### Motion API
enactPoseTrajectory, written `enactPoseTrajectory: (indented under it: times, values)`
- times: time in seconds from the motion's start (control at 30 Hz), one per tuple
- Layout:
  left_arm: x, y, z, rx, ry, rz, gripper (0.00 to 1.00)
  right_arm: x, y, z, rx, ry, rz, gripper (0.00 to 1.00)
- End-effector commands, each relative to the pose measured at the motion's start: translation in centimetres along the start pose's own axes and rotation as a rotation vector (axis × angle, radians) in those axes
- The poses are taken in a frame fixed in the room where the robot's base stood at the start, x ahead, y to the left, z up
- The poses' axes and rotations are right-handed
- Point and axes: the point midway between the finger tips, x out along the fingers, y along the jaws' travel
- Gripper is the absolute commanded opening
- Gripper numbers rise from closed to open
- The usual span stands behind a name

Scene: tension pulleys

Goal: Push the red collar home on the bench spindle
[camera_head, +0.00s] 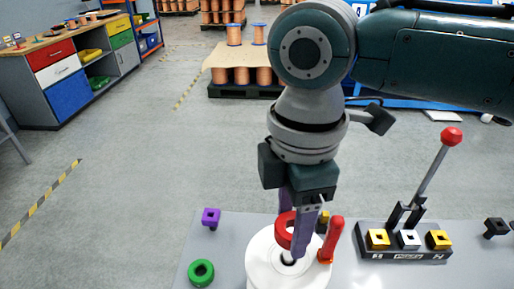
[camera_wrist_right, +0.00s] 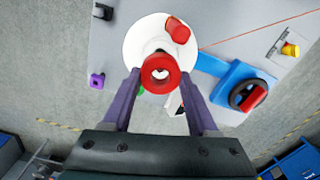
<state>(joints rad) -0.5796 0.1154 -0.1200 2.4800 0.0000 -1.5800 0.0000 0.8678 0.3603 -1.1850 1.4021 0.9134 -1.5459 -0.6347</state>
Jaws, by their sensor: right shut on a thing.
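The red collar (camera_head: 282,234) is between the purple fingers of my right gripper (camera_head: 293,232), which is shut on it. The collar is just above the white round bench piece (camera_head: 262,268), near its middle, where a dark hole shows. In the right wrist view the collar (camera_wrist_right: 160,66) sits between the fingertips, over the white disc (camera_wrist_right: 133,45). The spindle itself is mostly hidden by the collar and fingers; I cannot tell whether the collar touches it. My left gripper is not in view.
A red handle (camera_head: 331,240) stands at the right of the white piece. At right is a black fixture (camera_head: 405,255) with square inserts and a red-knobbed lever (camera_head: 451,137).

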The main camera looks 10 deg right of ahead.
Motion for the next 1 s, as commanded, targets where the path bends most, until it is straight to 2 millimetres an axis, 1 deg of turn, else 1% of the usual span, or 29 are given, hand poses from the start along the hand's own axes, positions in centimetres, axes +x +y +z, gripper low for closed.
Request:
enactPoseTrajectory:
  times: [0.63,1.0]
  values:
    - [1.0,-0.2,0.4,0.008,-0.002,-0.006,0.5,2.4,0.0,0.0,0.001,0.0,-0.001,0.05]
    - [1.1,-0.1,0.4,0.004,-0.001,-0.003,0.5,2.5,0.0,0.0,0.0,0.0,0.0,0.05]
